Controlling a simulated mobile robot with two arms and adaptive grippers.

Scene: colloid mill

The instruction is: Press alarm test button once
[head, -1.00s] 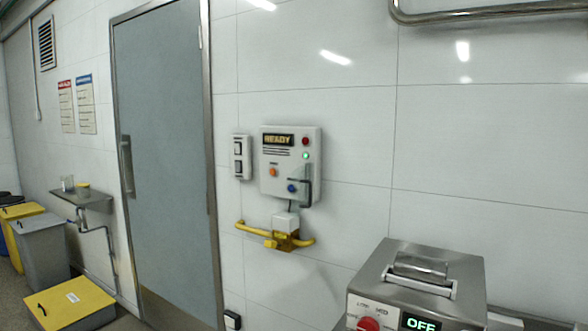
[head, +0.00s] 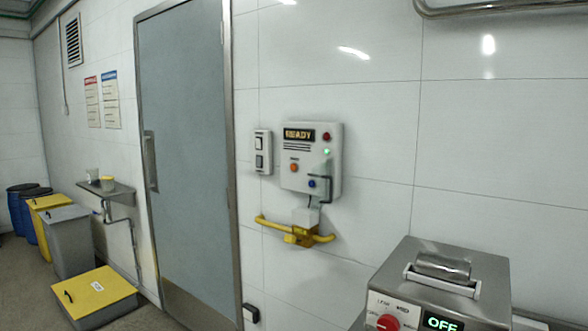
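The wall panel (head: 311,160) is a white box with a READY sign (head: 299,135). It carries a red lamp or button (head: 326,137), a lit green lamp (head: 327,152), an orange button (head: 294,168) and a blue button (head: 312,183). A dark handle-like bar stands at its lower right. I cannot read the small labels, so I cannot tell which one is the alarm test button. Neither of my grippers is in view.
A yellow rail (head: 296,234) juts from the wall below the panel. A steel machine (head: 450,285) showing OFF stands at the lower right. A switch plate (head: 262,152) and a grey door (head: 187,150) are left of the panel. Bins (head: 72,240) stand at far left.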

